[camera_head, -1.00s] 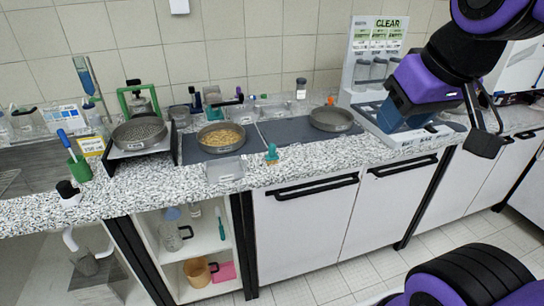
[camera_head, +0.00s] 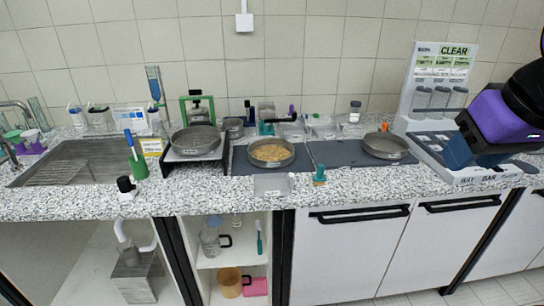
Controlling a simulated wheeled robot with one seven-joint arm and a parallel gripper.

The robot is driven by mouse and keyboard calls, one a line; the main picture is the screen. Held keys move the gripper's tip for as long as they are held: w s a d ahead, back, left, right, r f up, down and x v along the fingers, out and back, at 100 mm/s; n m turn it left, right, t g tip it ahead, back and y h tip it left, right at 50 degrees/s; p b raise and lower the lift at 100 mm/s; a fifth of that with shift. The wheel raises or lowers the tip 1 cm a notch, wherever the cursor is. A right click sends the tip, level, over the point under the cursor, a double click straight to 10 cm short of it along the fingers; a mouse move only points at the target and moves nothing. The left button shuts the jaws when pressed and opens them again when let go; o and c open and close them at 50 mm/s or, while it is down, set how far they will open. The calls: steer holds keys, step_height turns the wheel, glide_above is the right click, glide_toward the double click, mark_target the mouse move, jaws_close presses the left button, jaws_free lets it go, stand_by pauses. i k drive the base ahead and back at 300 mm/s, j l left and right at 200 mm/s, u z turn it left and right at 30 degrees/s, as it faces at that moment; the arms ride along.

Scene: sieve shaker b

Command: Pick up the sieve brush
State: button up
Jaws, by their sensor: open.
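My gripper (camera_head: 516,162) is at the right edge, over the right end of the counter by the grey tray bar. It is open and far to the right of the teal brush. Its fingers are only partly visible, with nothing seen between them.
A sieve with tan grains (camera_head: 271,153) and an empty sieve (camera_head: 385,146) lie on dark mats. Another sieve (camera_head: 195,140) rests on a stand at left. The clear tray (camera_head: 272,186) sits beside the brush.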

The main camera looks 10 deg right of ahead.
mark_target(321, 178)
steer(key=i+l+u, duration=0.15)
steer(key=l, duration=0.15)
steer(key=i+l+u, duration=0.15)
steer(key=l, duration=0.2)
steer(key=i+l+u, duration=0.15)
steer(key=l, duration=0.2)
steer(key=i+l+u, duration=0.15)
steer(key=l, duration=0.25)
